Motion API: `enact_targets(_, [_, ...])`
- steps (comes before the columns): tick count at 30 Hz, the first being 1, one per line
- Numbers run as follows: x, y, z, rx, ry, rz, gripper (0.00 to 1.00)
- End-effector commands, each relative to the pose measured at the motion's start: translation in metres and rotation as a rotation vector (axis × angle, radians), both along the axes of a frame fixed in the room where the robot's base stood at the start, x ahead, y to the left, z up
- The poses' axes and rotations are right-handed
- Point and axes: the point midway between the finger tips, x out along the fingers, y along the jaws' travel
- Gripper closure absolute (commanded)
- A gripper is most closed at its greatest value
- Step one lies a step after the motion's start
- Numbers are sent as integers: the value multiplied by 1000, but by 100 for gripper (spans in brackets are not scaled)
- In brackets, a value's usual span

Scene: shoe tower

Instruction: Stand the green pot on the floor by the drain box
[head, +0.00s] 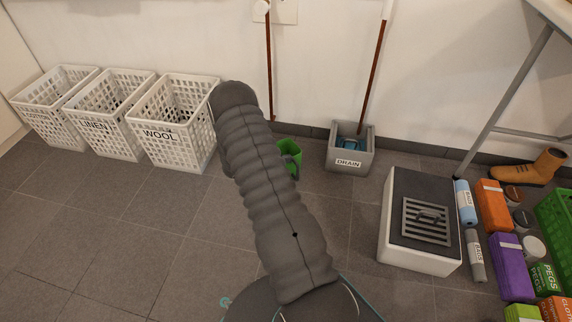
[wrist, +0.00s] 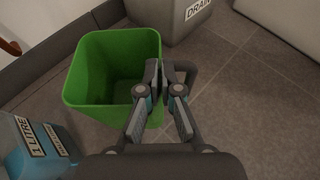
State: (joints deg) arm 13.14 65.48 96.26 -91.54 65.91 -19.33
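The green pot (head: 288,152) shows in the head view just right of my arm, left of the grey drain box (head: 351,148). In the wrist view the pot (wrist: 88,75) is upright, open at the top and looks empty, with a dark handle on its right side. My gripper (wrist: 161,74) has its fingertips close together at the handle, by the rim, and looks shut on it. The drain box (wrist: 176,18) is just behind the pot. I cannot tell whether the pot's base touches the floor. My arm hides part of the pot in the head view.
A blue-grey item marked 1 LITRE (wrist: 42,142) is close to the pot's lower left. White baskets (head: 175,125) stand along the wall at left. A white box with a dark top and grate (head: 398,225) is at right. The floor between (head: 340,225) is clear.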

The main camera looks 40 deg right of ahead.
Motion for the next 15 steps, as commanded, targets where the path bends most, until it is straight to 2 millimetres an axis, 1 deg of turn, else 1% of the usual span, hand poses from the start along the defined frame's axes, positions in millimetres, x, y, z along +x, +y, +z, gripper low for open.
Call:
enact_targets(1, [0, 0, -10, 0, 1, 0, 100])
enact_targets(3, [0, 0, -20, 0, 2, 1, 100])
enact_targets(5, [0, 0, -25, 0, 1, 0, 100])
enact_targets(15, [0, 0, -27, 0, 0, 0, 100])
